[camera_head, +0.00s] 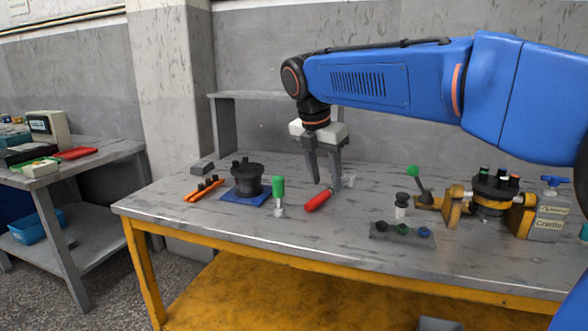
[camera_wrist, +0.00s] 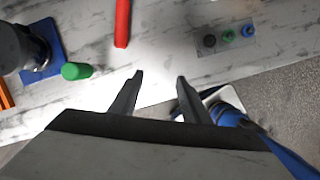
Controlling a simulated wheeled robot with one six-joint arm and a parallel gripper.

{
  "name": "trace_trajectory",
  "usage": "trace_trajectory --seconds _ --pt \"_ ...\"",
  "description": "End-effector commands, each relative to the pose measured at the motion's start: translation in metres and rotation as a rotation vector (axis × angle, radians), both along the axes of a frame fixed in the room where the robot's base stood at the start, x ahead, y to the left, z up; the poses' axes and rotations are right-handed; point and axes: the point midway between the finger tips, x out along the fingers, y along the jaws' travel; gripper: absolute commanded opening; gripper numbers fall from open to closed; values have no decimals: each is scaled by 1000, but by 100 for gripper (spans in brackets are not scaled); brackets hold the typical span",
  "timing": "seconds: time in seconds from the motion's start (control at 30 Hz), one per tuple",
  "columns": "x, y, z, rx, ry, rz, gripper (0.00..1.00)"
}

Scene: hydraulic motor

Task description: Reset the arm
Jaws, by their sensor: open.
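My blue arm (camera_head: 390,78) reaches in from the right in the head view. My gripper (camera_head: 325,180) hangs from it, pointing down over the middle of the workbench (camera_head: 160,205). Its two grey fingers are apart with nothing between them. In the wrist view the gripper (camera_wrist: 160,78) is also open and empty, with bare bench top beyond the fingertips. A red-handled tool (camera_head: 318,200) lies close to the fingertips in the head view; in the wrist view this red handle (camera_wrist: 122,22) is ahead of the fingers, apart from them.
A green-handled tool (camera_head: 278,187), a dark motor part (camera_head: 247,180) on a blue mat (camera_head: 232,197) and an orange rack (camera_head: 203,190) stand left. A plate with coloured caps (camera_head: 402,230), a black-topped piece (camera_head: 402,200) and a yellow cradle (camera_head: 522,215) stand right. A shelf (camera_head: 235,95) is behind.

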Motion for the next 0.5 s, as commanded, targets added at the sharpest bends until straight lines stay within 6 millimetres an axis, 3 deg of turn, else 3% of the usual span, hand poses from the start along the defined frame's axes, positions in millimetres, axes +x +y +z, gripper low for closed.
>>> trace_trajectory --seconds 0.5 --pt "-38 -54 -12 119 -67 -318 43"
